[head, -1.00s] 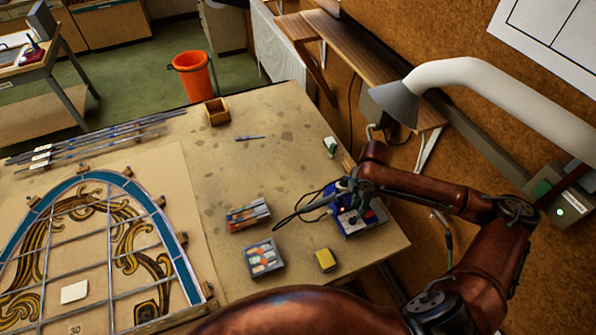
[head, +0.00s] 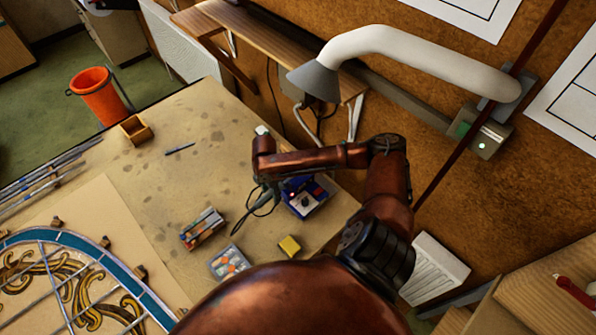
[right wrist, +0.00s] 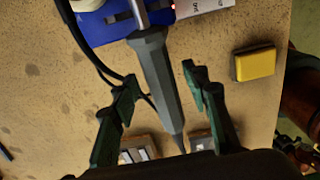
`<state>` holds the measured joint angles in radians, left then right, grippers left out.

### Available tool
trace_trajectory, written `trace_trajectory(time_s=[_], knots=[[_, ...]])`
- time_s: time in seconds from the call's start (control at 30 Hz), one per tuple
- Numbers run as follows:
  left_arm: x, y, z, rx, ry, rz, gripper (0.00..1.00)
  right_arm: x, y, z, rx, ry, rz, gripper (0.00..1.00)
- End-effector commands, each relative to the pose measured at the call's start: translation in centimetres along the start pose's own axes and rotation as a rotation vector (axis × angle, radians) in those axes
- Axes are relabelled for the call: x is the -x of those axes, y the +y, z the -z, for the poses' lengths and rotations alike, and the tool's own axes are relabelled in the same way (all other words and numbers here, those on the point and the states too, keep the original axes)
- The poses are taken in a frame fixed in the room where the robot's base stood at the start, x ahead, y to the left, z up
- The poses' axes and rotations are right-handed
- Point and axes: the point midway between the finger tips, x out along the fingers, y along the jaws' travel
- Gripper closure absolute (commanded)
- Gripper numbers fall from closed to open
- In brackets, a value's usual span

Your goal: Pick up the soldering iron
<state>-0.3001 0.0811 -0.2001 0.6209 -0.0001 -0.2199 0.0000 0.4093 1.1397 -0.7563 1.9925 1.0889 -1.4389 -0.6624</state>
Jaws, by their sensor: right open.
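The soldering iron (right wrist: 153,72) has a grey handle and a narrowing dark tip. In the right wrist view it lies lengthwise between the two green fingers of my right gripper (right wrist: 160,78), which is open, with a gap on each side. Its upper end is over the blue soldering station (right wrist: 100,27). In the head view my right gripper (head: 268,190) is at the left side of the blue station (head: 306,199) and partly hides the iron. A dark cable loops beside it. My left gripper is not in view.
A yellow sponge (head: 290,246) and two small boxes, one of tools (head: 202,229) and one of pale pieces (head: 229,262), are close by. A lamp-like grey hood (head: 315,82) on a white duct hangs above. The leaded panel (head: 80,280) lies left.

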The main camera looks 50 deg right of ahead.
Motion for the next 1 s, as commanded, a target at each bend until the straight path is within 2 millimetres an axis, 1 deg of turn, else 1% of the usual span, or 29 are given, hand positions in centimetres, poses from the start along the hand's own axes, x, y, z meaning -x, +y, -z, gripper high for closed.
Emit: trace_trajectory(time_s=[0.1,0.27,0.87,1.0], knots=[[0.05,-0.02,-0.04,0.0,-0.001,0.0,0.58,-0.35,-0.04,-0.11,-0.001,-0.001,0.0,0.58],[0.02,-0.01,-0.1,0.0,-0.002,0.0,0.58,-0.35,-0.08,-0.14,-0.002,-0.001,0.0,0.58],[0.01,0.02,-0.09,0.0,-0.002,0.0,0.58,-0.32,-0.12,-0.18,-0.002,-0.001,0.0,1.0],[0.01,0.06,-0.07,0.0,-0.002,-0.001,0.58,-0.32,-0.12,-0.17,-0.002,-0.001,0.0,1.0]])
